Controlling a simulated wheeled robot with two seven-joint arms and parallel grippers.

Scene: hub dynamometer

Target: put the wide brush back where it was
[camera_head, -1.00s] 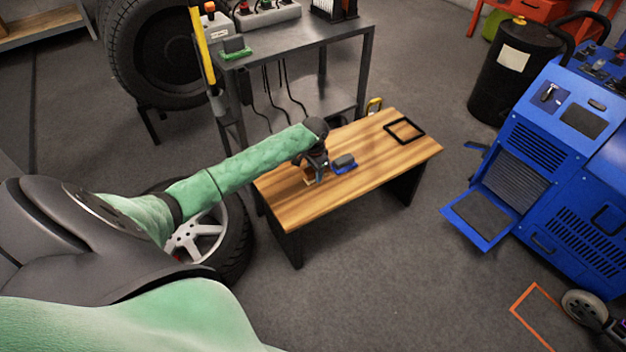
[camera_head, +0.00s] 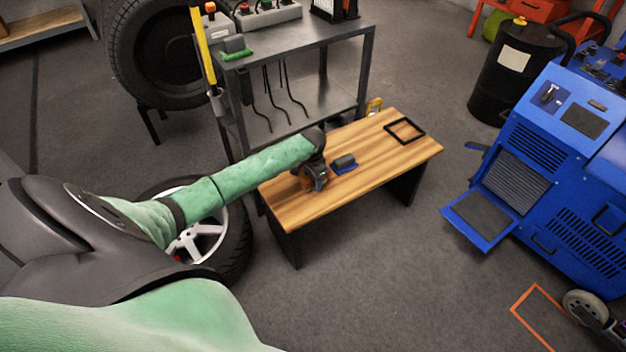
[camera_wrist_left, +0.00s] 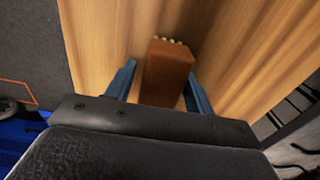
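A brown block with a row of pale tufts at one end, perhaps the wide brush, shows in the left wrist view (camera_wrist_left: 168,72). It is at the wooden bench top (camera_head: 370,150), mostly hidden by my gripper in the head view. My left gripper (camera_wrist_left: 164,72) has its blue fingers on either side of the block. A gap shows at the left finger; the right finger is close to the block, and contact there is unclear. In the head view my left gripper (camera_head: 313,184) points down at the bench's left part. My right gripper is out of view.
A grey-topped blue piece (camera_head: 344,163) lies just right of the gripper. A black square frame (camera_head: 405,131) lies at the bench's far right. A metal table (camera_head: 300,38) stands behind, holding a similar green piece (camera_head: 236,47). A blue machine (camera_head: 560,160) stands at right.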

